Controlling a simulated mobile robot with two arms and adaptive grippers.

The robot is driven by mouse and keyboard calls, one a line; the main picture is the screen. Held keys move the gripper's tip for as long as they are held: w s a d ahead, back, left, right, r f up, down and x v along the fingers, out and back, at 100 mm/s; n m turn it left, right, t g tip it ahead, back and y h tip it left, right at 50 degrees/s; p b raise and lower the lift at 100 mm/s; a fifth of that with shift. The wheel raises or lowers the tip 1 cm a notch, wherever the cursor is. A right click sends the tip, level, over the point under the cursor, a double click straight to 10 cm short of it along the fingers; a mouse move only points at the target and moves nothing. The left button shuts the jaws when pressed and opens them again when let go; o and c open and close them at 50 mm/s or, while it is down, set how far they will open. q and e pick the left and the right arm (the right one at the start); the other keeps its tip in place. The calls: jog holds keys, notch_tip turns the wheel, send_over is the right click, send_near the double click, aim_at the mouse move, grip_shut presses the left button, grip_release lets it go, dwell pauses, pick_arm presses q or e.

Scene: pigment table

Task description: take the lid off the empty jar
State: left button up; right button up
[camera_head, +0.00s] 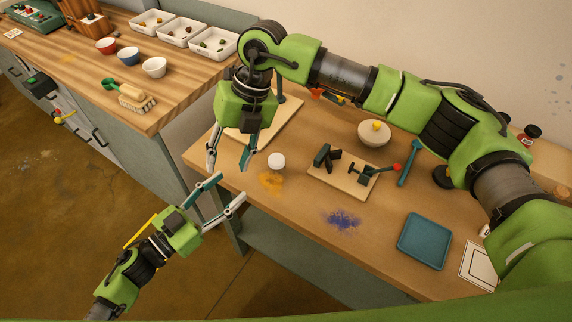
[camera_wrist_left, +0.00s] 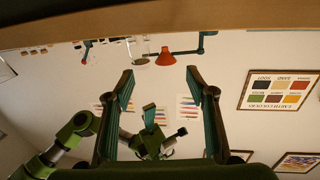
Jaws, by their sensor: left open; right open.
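A small round white top (camera_head: 277,161), which looks like a jar's lid seen from above, is near the table's left part. The jar body under it is hidden in the head view. A clear glass shape (camera_wrist_left: 138,52) by the table edge in the left wrist view may be this jar. My left gripper (camera_head: 228,190) is open and empty, off the table's front-left edge, left of and nearer than the white top. Its open fingers (camera_wrist_left: 160,73) show in the wrist view. My right gripper (camera_head: 229,166) is open, pointing down, left of the white top and apart from it.
Orange powder (camera_head: 271,182) lies just in front of the white top. A board with a clamp-like tool (camera_head: 345,180), a bowl (camera_head: 374,133), blue powder (camera_head: 342,219) and a teal tray (camera_head: 425,241) are to the right. My right arm arches over the table's back.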

aim_at(270, 174)
jog(key=w+d+h, duration=0.1)
jog(key=d, duration=0.2)
jog(key=w+d+r+m+t+h, duration=0.1)
jog(key=w+d, duration=0.1)
jog(key=d, duration=0.1)
jog(key=w+d+h, duration=0.2)
jog(key=d, duration=0.1)
jog(key=shift+w+d+r+t, duration=0.2)
jog(key=shift+w+t, duration=0.05)
jog(key=shift+t, duration=0.05)
jog(key=shift+w+d+r, duration=0.1)
jog(key=shift+d, duration=0.15)
pick_arm(q)
jog(key=w+d, duration=0.2)
jog(key=d, duration=0.2)
jog(key=w+d+m+g+h, duration=0.1)
jog(key=w+d, duration=0.1)
jog(key=d, duration=0.2)
jog(key=w+d+f+g, duration=0.1)
jog(key=w+d, duration=0.1)
jog(key=d, duration=0.2)
jog(key=shift+w+d+m+h, duration=0.2)
jog(key=shift+d+m+h, duration=0.1)
jog(key=shift+d+h, duration=0.1)
grip_shut()
pick_arm(e)
jog(key=shift+m, duration=0.3)
